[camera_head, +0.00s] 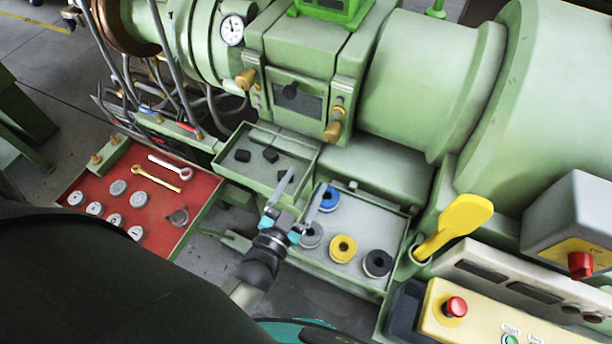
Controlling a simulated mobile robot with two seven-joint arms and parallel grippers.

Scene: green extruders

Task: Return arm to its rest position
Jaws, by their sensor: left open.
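My left gripper (297,196) is near the middle of the view, over the edge between a small green tray and a grey tray. Its two long grey fingers point up and are spread apart, with nothing between them. Teal parts show at the finger bases. The wrist and part of my left arm run down from it toward the lower left. A blue ring (327,198) lies on the grey tray just right of the fingers. My right gripper is not in view.
The green tray (240,176) holds dark blocks. The grey tray (375,212) holds yellow (343,248), black and grey rings. A red tray (150,219) with discs and wrenches is left. A yellow scoop (455,224) and control box (478,318) stand right. The green extruder (420,80) stands behind.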

